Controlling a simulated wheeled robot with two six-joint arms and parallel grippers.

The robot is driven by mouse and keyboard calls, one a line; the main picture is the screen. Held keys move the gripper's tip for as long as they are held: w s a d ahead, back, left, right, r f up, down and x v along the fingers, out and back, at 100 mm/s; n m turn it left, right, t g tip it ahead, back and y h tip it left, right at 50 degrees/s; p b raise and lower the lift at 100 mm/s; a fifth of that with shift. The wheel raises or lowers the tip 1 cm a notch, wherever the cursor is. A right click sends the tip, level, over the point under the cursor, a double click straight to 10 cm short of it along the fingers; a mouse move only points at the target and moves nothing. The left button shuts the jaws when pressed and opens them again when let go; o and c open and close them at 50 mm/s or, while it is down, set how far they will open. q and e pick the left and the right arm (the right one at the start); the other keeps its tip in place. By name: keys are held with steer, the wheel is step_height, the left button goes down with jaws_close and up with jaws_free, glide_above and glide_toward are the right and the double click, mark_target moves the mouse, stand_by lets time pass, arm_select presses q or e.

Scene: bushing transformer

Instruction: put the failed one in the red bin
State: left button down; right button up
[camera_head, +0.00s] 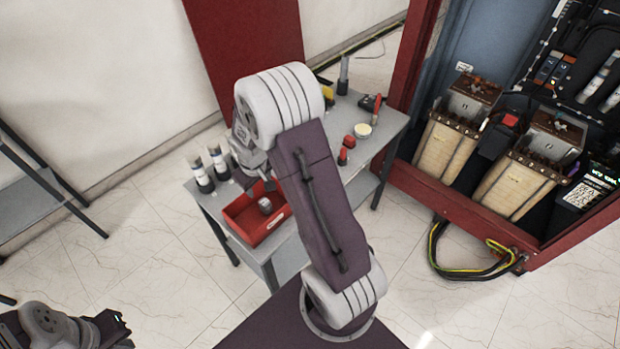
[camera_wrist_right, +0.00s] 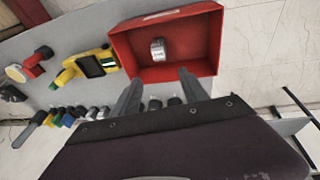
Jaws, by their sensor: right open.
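The red bin (camera_head: 244,228) stands on the near left end of the grey table, and it fills the top middle of the right wrist view (camera_wrist_right: 122,47). A short silvery cylinder with a printed label (camera_head: 265,205) lies inside on the bin floor, also in the right wrist view (camera_wrist_right: 158,49). My right gripper (camera_wrist_right: 160,90) is open and empty; its fingers are apart at the bin's edge, clear of the cylinder. In the head view my arm partly covers the bin. Two white cylinders with dark bases (camera_head: 201,174) (camera_head: 218,161) stand beside the bin. My left arm is at the bottom left; its fingers are unclear.
The grey table (camera_head: 385,125) also carries a yellow meter (camera_wrist_right: 91,66), a red-handled tool (camera_head: 376,108) and a round pale disc (camera_head: 363,131). A red-framed cabinet (camera_head: 470,215) with transformers stands at right. A second grey table (camera_head: 25,205) is at far left.

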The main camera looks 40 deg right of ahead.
steer(key=shift+v, duration=1.55)
